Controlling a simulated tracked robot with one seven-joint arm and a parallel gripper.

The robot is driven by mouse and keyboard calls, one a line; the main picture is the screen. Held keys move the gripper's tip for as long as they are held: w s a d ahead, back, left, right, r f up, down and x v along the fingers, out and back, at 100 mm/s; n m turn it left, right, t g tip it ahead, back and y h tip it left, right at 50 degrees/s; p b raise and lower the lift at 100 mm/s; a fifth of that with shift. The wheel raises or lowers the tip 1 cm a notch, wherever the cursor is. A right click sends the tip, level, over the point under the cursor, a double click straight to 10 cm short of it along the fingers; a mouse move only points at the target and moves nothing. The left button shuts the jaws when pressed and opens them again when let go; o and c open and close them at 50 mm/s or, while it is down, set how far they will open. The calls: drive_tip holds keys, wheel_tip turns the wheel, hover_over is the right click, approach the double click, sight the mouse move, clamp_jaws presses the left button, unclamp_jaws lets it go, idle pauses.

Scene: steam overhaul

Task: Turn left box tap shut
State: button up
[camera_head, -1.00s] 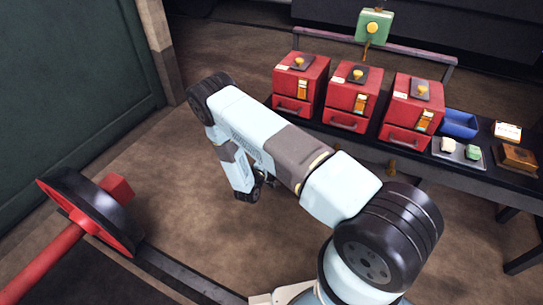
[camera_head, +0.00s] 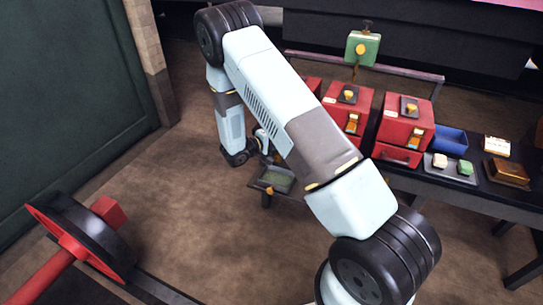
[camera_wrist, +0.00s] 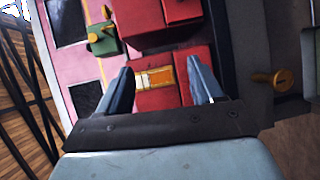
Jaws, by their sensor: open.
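Red boxes stand in a row on a dark bench. In the head view my arm covers nearly all of the left box (camera_head: 314,85); only a red corner shows. In the wrist view my gripper (camera_wrist: 160,66) is open, its fingers on either side of a brass-and-white fitting (camera_wrist: 155,78) on a red box front. I cannot tell whether they touch it. A brass tap-like handle (camera_wrist: 275,80) sticks out of the grey surface right of the fingers. I cannot tell which of these is the left box tap.
The middle box (camera_head: 350,105) and right box (camera_head: 405,125) stand right of my arm. A green block (camera_head: 362,48) with a yellow knob stands behind. A blue bin (camera_head: 450,140) and small tray (camera_head: 450,166) are at right. A dark shallow tray (camera_head: 277,178) sits low near my gripper.

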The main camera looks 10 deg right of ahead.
drive_tip(key=s+d+r+m+g+y, duration=0.1)
drive_tip(key=s+d+r+m+g, duration=0.15)
drive_tip(key=r, duration=0.55)
drive_tip(key=s+d+r+m+g+y, duration=0.1)
drive_tip(key=s+d+r+g, duration=0.25)
drive_tip(key=r, duration=0.35)
drive_tip(key=s+r+m+y, duration=0.2)
drive_tip(key=s+r+y, duration=0.7)
drive_tip(key=s+r, duration=0.9)
drive_tip(key=s, duration=0.3)
drive_tip(key=s+a+r+t+y, duration=0.1)
drive_tip(key=s, duration=0.2)
drive_tip(key=s+a+r+t+y, duration=0.1)
drive_tip(key=s+r+t, duration=0.1)
drive_tip(key=s, duration=0.1)
drive_tip(key=s+a+r+t+y, duration=0.1)
drive_tip(key=s+r+y, duration=0.1)
drive_tip(key=s, duration=0.2)
drive_tip(key=shift+a+r+n, duration=0.2)
drive_tip(key=shift+a+n, duration=0.05)
drive_tip(key=shift+a, duration=0.15)
drive_tip(key=c, duration=0.4)
drive_tip(key=shift+s+a+r+t, duration=0.15)
drive_tip(key=shift+s+a+t, duration=0.1)
drive_tip(key=shift+s+t, duration=0.15)
drive_tip(key=shift+c, duration=0.2)
